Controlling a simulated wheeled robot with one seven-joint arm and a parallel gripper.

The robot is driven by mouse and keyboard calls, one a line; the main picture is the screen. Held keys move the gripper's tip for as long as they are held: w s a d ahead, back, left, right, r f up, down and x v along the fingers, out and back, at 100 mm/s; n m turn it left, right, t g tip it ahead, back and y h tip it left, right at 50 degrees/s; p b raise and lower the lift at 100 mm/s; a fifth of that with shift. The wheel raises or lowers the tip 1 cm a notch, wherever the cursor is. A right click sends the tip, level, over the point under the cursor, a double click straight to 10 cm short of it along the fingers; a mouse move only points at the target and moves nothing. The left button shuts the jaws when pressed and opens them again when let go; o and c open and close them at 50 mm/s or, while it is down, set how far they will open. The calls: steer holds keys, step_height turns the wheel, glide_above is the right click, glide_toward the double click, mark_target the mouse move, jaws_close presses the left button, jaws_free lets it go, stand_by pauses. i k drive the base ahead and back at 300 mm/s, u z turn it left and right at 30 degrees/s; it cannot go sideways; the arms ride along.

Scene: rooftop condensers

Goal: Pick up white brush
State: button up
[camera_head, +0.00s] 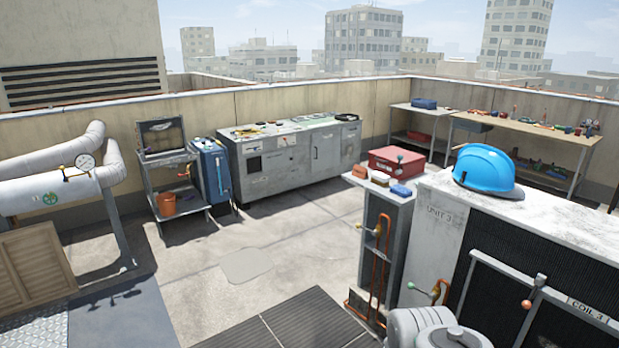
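I cannot make out a white brush anywhere in this view. Small block-shaped items lie on top of the narrow grey stand (395,201) right of centre: a reddish-brown one (360,172), a brown one (380,179) and a blue one (401,190). Many small items on the cabinet and the benches are too small to tell apart. My gripper is not in view. A rounded grey-white part shows at the bottom edge, and I cannot tell whether it is my arm.
A blue hard hat (486,170) sits on the condenser unit (560,213) at the right. A red toolbox (397,160) is behind the stand. A grey cabinet (292,158), a cart (165,160) and a workbench (524,128) line the wall. The middle floor is clear.

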mark_target(378, 178)
steer(key=u, duration=0.05)
steer(key=i, duration=3.6)
steer(key=z, duration=0.2)
